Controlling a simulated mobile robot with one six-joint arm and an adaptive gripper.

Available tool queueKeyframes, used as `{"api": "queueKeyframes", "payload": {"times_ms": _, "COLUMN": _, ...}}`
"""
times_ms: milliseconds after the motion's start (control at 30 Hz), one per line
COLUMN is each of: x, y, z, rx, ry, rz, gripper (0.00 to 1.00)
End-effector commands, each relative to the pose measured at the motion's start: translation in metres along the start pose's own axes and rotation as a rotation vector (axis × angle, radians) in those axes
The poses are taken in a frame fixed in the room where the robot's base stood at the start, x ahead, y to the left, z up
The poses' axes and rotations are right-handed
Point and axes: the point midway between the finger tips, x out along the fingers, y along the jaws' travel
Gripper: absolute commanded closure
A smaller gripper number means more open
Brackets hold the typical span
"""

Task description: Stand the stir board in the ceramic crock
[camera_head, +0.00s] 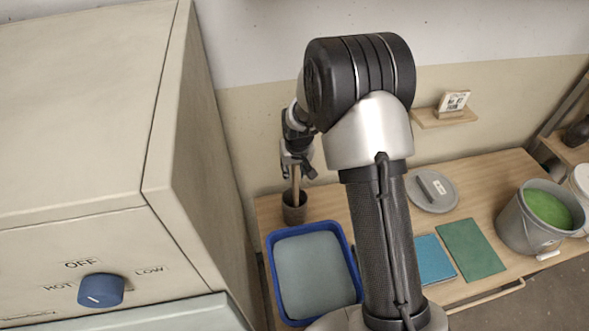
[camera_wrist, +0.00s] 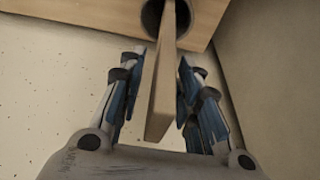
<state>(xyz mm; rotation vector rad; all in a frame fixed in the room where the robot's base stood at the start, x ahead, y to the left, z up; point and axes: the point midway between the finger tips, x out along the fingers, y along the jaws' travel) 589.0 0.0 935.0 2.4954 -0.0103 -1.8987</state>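The stir board (camera_head: 296,186) is a narrow wooden strip standing close to upright, its lower end inside the dark ceramic crock (camera_head: 294,214). The wrist view shows the board (camera_wrist: 164,85) running down into the crock's dark mouth (camera_wrist: 152,14); its bottom end is hidden inside. My gripper (camera_head: 298,172) is above the crock, around the board's upper part. In the wrist view my gripper's fingers (camera_wrist: 163,68) are spread on either side of the board, with visible gaps, so it looks open and not clamped.
A blue tub (camera_head: 350,243) stands just in front of the crock. A grey disc (camera_head: 447,198), blue board (camera_head: 434,260), green board (camera_head: 470,250) and bucket of green glaze (camera_head: 520,228) are farther right on the wooden table (camera_head: 480,182). A large beige cabinet (camera_head: 75,110) rises at left.

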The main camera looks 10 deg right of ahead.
Motion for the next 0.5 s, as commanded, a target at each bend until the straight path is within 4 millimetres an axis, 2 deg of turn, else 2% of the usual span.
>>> {"api": "queueKeyframes", "payload": {"times_ms": 267, "x": -0.005, "y": 0.0, "z": -0.002, "rx": 0.0, "ry": 0.001, "rz": 0.0, "gripper": 0.69}}
{"api": "queueKeyframes", "payload": {"times_ms": 367, "x": -0.017, "y": 0.0, "z": -0.002, "rx": 0.0, "ry": 0.002, "rz": 0.0, "gripper": 0.69}}
{"api": "queueKeyframes", "payload": {"times_ms": 500, "x": -0.047, "y": 0.0, "z": -0.003, "rx": 0.0, "ry": 0.004, "rz": 0.0, "gripper": 0.69}}
